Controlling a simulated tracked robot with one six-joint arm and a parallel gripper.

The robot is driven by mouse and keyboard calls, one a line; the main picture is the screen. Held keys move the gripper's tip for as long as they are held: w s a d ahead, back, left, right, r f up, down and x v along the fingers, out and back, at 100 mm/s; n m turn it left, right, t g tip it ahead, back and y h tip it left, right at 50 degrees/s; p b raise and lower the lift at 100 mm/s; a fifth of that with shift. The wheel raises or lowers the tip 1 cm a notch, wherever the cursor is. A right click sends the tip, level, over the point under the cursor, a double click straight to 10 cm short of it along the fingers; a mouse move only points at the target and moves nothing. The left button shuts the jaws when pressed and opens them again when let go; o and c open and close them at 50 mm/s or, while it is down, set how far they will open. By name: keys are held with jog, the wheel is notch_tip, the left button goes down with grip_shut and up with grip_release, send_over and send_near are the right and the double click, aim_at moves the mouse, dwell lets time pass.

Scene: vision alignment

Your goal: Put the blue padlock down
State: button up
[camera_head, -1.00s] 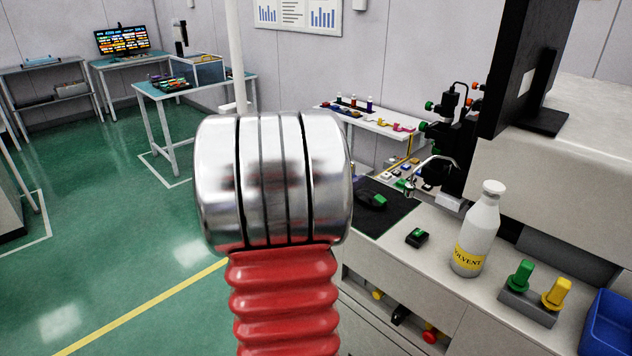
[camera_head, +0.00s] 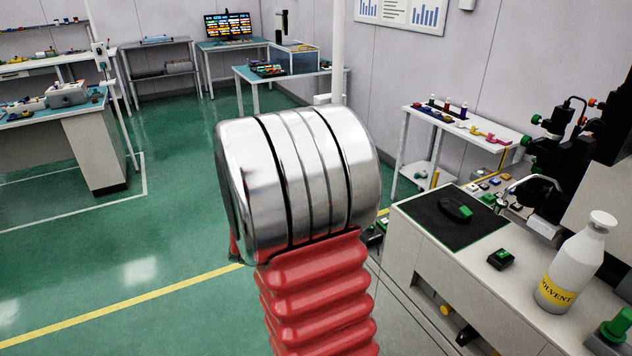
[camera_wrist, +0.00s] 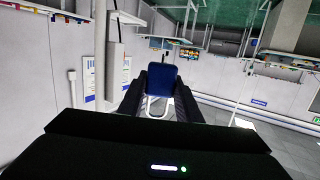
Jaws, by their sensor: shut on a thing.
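In the wrist view my gripper (camera_wrist: 161,82) is shut on the blue padlock (camera_wrist: 162,75). The padlock's dark blue body is between the two black fingers, and its pale shackle (camera_wrist: 156,107) shows below the body in the picture. The wrist view looks out over the room, with no surface touching the padlock that I can see. In the head view my red and silver arm fills the middle and hides what is behind it; neither my gripper nor the padlock shows there.
At right in the head view, a light workbench (camera_head: 430,270) holds a black mat (camera_head: 440,222), a small black box with a green top (camera_head: 501,259) and a solvent bottle (camera_head: 575,265). A white shelf table (camera_head: 455,125) and a teal-topped table (camera_head: 300,78) stand farther back. Green floor (camera_head: 80,250) is open at left.

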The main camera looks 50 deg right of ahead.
jog(key=w+a+f+n+t+y, duration=0.2)
jog(key=w+a+n+y, duration=0.1)
jog(key=a, duration=0.9)
jog(key=w+a+f+n+t+y, duration=0.2)
jog(key=a+y, duration=0.3)
jog(key=a, duration=0.7)
jog(key=w+a+f+n+t+y, duration=0.2)
jog(key=w+a+f+n+y, duration=0.1)
jog(key=a, duration=1)
jog(key=shift+w+f+n+y, duration=0.2)
jog(key=shift+w+n+y, duration=0.5)
jog(key=shift+n, duration=0.4)
jog(key=shift+s, duration=0.1)
